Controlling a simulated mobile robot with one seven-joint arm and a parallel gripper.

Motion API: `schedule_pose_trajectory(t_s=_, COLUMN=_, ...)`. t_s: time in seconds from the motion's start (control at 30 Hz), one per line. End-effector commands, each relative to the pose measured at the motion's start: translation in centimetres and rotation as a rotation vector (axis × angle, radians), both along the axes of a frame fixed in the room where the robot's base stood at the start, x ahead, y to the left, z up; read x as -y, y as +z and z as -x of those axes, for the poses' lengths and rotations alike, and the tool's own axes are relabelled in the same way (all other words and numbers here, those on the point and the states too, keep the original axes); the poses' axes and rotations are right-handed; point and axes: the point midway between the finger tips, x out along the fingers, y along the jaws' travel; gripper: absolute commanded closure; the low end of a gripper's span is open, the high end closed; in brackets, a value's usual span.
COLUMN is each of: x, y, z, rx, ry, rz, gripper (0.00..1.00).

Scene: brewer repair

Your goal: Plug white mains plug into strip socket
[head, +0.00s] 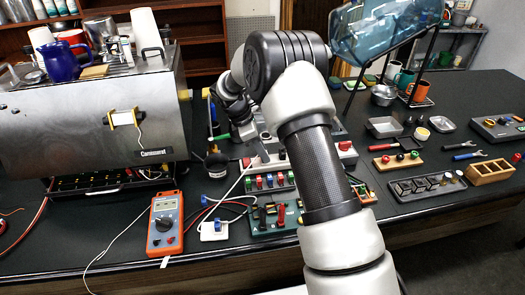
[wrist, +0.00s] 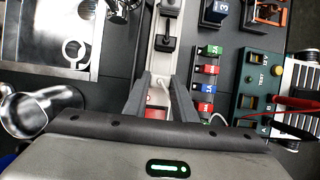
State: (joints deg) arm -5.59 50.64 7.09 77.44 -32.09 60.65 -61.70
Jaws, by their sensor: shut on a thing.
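My gripper (wrist: 160,82) is shut on the white mains plug (wrist: 158,90), which shows only in part between the dark fingers in the wrist view. The plug is over the pale strip socket (wrist: 153,62); I cannot tell whether its pins are in a socket hole. A black plug (wrist: 168,42) sits in the strip farther up that view. In the head view my gripper (head: 262,151) is low behind the coloured blocks, and the plug itself is too small to make out there. A white cable (head: 239,180) runs from near the gripper down toward the front.
A row of coloured numbered blocks (wrist: 207,70) stands close right of the strip. A green test board (wrist: 260,80) with red and black leads is farther right. In the head view an orange multimeter (head: 165,225) and the steel brewer (head: 95,120) stand left.

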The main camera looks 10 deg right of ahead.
Motion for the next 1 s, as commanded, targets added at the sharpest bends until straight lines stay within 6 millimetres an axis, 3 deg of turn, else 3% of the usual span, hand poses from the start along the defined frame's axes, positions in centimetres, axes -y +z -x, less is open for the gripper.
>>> schedule_pose_trajectory(t_s=0.17, x=0.0, y=0.1, z=0.0, rx=0.001, ry=-0.001, rz=0.0, gripper=0.98)
schedule_pose_trajectory(t_s=0.2, x=0.0, y=0.1, z=0.0, rx=0.001, ry=-0.001, rz=0.0, gripper=0.71)
schedule_pose_trajectory(t_s=0.3, x=0.0, y=0.0, z=0.0, rx=0.001, ry=0.0, rz=0.0, gripper=0.54)
schedule_pose_trajectory(t_s=0.67, x=-0.2, y=0.4, z=0.0, rx=0.002, ry=0.001, rz=0.0, gripper=0.54)
schedule_pose_trajectory(t_s=0.87, x=-1.3, y=3.2, z=-0.1, rx=0.004, ry=0.001, rz=-0.001, gripper=0.54)
schedule_pose_trajectory(t_s=1.0, x=-2.7, y=6.4, z=-0.1, rx=0.006, ry=0.001, rz=-0.001, gripper=0.54)
